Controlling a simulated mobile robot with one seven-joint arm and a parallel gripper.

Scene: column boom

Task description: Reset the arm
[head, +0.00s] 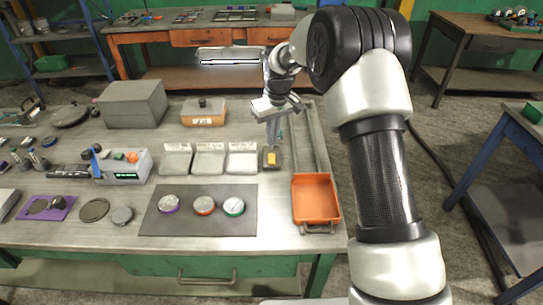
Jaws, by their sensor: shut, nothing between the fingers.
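My gripper (273,138) hangs at the end of my arm, pointing down over the back right part of the workbench (290,235). Its fingers are shut and empty. Below the fingertips is a small dark holder with a yellow block (271,157); the fingers appear just above or behind it, and I cannot tell whether they touch. My arm comes in from the right and bends over the bench.
Three pale trays (209,158) stand left of the gripper. An orange bin (317,200) lies at the right edge. A dark mat (160,226) bears three colour-rimmed discs. A grey box (133,104), a wooden box (204,113) and a display device (124,168) stand further left.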

